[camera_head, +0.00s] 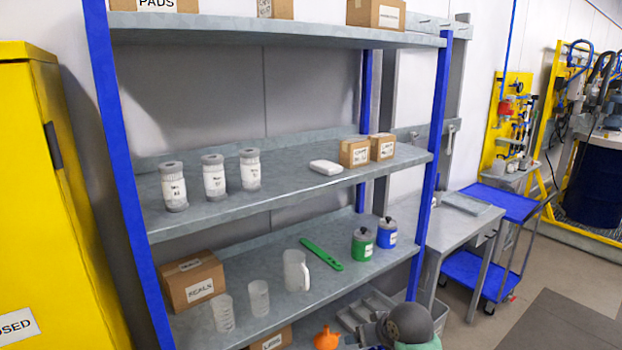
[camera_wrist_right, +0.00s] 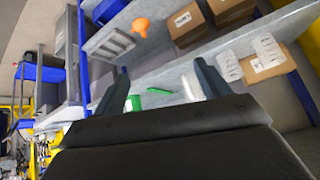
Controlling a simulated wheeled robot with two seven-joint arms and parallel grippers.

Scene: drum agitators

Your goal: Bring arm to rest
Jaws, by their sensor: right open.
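My right gripper (camera_wrist_right: 162,68) is open in the right wrist view, with its two dark fingers apart. I see nothing held between them. The shelf unit (camera_head: 290,205) stands ahead, and the gripper faces its lower boards in a turned view. A green flat tool (camera_wrist_right: 158,91) and pale beakers (camera_wrist_right: 228,66) show beyond the fingers. A rounded grey part of my own arm shows at the bottom of the head view, in front of the lower shelf. My left gripper is not in view.
Labelled jars (camera_head: 214,178), small boxes (camera_head: 354,153), a large box (camera_head: 192,282), a pitcher (camera_head: 296,271) and green and blue containers (camera_head: 362,246) stand on the shelves. An orange funnel-like thing (camera_head: 327,339) is low down. A yellow cabinet (camera_head: 55,200) stands left; a blue cart (camera_head: 500,202) right.

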